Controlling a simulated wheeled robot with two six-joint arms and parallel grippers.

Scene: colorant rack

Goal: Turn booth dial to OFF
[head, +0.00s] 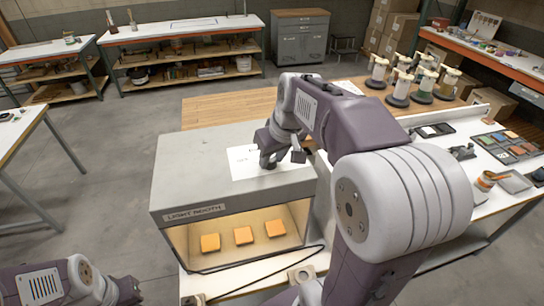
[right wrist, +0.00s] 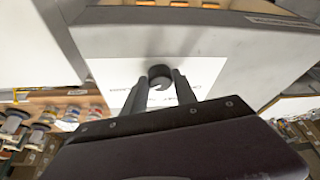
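The light booth (head: 215,170) is a grey box with its label on the front edge and a lit opening. A white paper sheet (head: 243,165) lies on its top; it also shows in the right wrist view (right wrist: 115,80). The black round booth dial (right wrist: 160,72) stands on this sheet. My right gripper (head: 268,158) points down at the sheet. In the right wrist view its two fingers (right wrist: 160,82) flank the dial, tips against its sides. The dial's marks are too blurred to read. My left gripper (head: 125,290) is low at the left, its fingers unclear.
Three orange blocks (head: 243,236) sit inside the lit booth. Jars on dark bases (head: 400,88) stand on the bench behind, and colour trays (head: 500,142) lie at the right. A black cable (head: 265,284) runs along the front. The floor at the left is clear.

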